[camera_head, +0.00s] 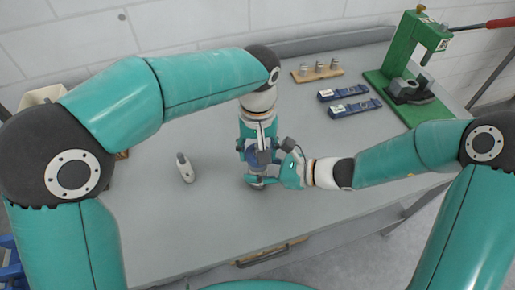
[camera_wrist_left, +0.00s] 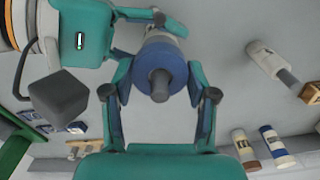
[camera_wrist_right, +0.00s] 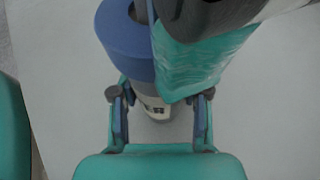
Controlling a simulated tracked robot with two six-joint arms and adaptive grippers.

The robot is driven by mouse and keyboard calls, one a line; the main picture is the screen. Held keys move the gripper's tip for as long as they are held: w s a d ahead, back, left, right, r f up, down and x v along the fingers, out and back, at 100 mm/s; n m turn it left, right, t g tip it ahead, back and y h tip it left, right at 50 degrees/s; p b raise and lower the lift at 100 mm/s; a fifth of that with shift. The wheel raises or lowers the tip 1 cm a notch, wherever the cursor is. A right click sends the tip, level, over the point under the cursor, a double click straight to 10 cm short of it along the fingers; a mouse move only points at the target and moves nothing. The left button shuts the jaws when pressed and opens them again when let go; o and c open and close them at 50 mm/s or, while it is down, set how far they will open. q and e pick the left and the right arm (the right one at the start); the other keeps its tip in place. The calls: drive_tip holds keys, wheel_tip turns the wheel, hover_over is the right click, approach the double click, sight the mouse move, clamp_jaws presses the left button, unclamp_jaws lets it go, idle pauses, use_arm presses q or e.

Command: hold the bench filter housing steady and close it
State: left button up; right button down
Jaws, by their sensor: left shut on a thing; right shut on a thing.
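The filter housing (camera_head: 258,158) stands on the bench, partly hidden between both grippers. Its blue cap (camera_wrist_left: 160,72) with a grey stem faces the left wrist camera. Its white body (camera_wrist_right: 154,108) with a dark label shows below the cap in the right wrist view. My left gripper (camera_head: 257,143) comes down from above and is shut around the blue cap. My right gripper (camera_wrist_right: 160,106) comes from the right and is shut on the white body, lower down. The cap sits over the body, but I cannot tell whether any gap is left at the joint.
Two blue devices (camera_head: 345,98), a wooden block with metal cylinders (camera_head: 318,72) and a green press (camera_head: 412,70) stand at the back right. A drawer handle (camera_head: 272,253) is at the front edge. The front bench area is mostly clear.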

use_arm(q)
drive_tip(key=m, duration=0.6)
drive_tip(key=shift+m, duration=0.4)
drive_tip(key=m, duration=0.5)
drive_tip(key=o, duration=1.4)
wheel_tip(320, 180, up, 12)
drive_tip(key=shift+f, duration=0.1)
use_arm(e)
drive_tip(key=shift+c, duration=2.4)
unclamp_jaws()
